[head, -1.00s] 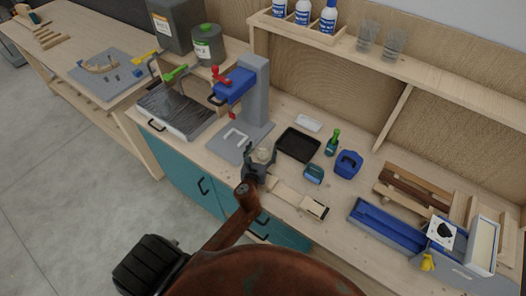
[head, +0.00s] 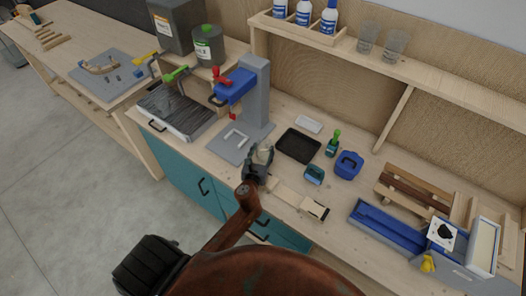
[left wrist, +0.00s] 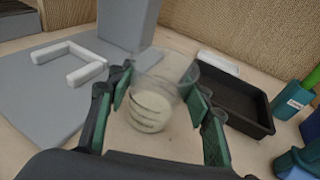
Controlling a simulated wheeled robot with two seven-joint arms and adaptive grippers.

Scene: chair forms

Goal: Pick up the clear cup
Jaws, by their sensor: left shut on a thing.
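The clear cup (left wrist: 153,100) is see-through with a pale content or base, and stands between the green-padded fingers of my left gripper (left wrist: 160,112) in the left wrist view. The pads press on its two sides, so the gripper is shut on it. In the head view the cup (head: 263,153) shows at the tip of my left gripper (head: 258,163), close above or on the bench beside the grey plate. I cannot tell whether its bottom touches the bench.
A black tray (head: 298,146) lies just right of the cup, with a green bottle (head: 333,143) and a blue canister (head: 348,164) beyond. The grey press stand (head: 256,95) rises behind. Two more clear glasses (head: 393,46) stand on the shelf.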

